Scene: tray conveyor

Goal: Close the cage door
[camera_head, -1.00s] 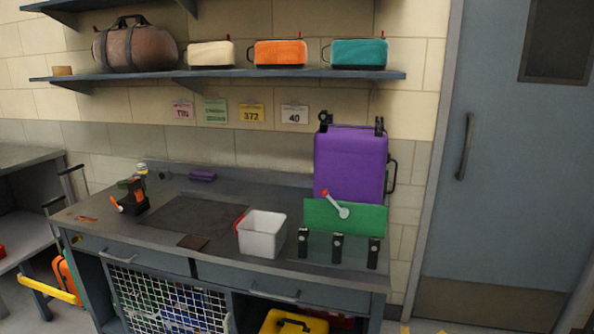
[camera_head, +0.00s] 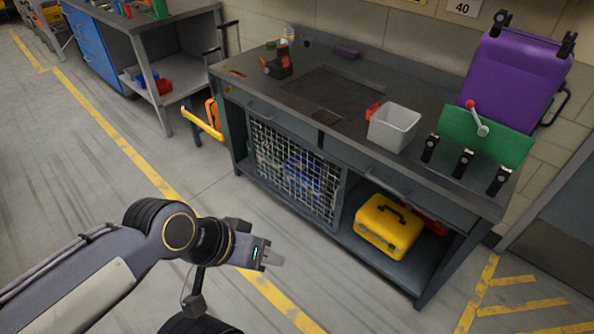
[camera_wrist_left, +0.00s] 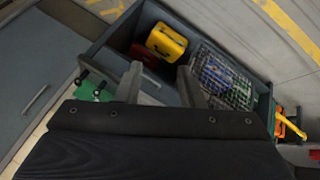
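The cage door (camera_head: 293,172) is a pale wire mesh panel low on the left front of the workbench. Blue and green items show behind the mesh. I cannot tell whether the door is flush with the bench front or slightly ajar. It also shows in the left wrist view (camera_wrist_left: 225,82), right of the fingers. My left gripper (camera_head: 272,259) is in front of and below the door in the picture, apart from it. In the wrist view its two fingers (camera_wrist_left: 158,85) stand apart with nothing between them. My right gripper is not in view.
The workbench (camera_head: 390,172) has an open compartment with a yellow case (camera_head: 390,225) right of the cage. A white bin (camera_head: 394,127), purple case (camera_head: 515,75) and green board (camera_head: 487,135) stand on top. Clear floor lies in front. A yellow handle (camera_head: 202,123) sticks out at the left.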

